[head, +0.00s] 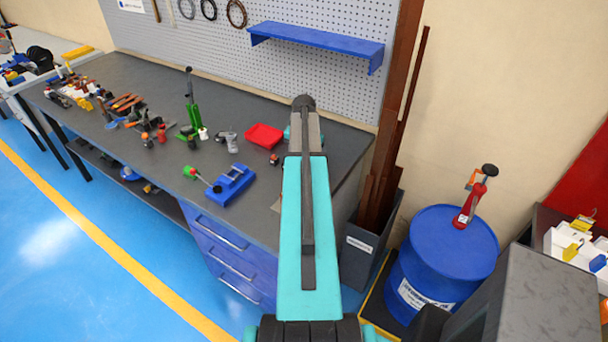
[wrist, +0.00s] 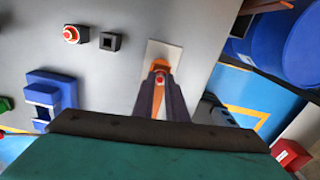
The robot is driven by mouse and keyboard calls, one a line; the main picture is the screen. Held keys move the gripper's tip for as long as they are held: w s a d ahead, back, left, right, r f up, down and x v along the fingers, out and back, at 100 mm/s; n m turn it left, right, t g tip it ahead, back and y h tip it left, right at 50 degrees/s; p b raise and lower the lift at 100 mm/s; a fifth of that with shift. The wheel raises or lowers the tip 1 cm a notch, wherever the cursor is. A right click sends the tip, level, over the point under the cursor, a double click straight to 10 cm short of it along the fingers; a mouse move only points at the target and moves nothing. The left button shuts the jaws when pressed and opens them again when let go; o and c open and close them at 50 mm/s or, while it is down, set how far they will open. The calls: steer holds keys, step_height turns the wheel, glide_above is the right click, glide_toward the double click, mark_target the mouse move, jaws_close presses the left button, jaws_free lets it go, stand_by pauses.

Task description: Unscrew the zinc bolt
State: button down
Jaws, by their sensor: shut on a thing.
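In the wrist view my gripper (wrist: 160,88) has its two dark fingers drawn together at the tips. They are shut on a small orange piece (wrist: 160,64) with a red spot at its end. In the head view my own arm hides the gripper and the piece.
The grey workbench (head: 150,95) holds a blue vise (head: 231,184), a red tray (head: 263,136) and several tools. A blue drum (head: 445,250) with a red tool (head: 470,205) and a bin of dark bars (head: 362,245) stand to the right. A small dark block (wrist: 110,42) lies left of the plate.

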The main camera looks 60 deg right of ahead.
steer(key=shift+n, duration=1.8)
steer(key=c, duration=2)
jaws_free()
steer(key=shift+m, duration=2.9)
steer(key=shift+m, duration=2.8)
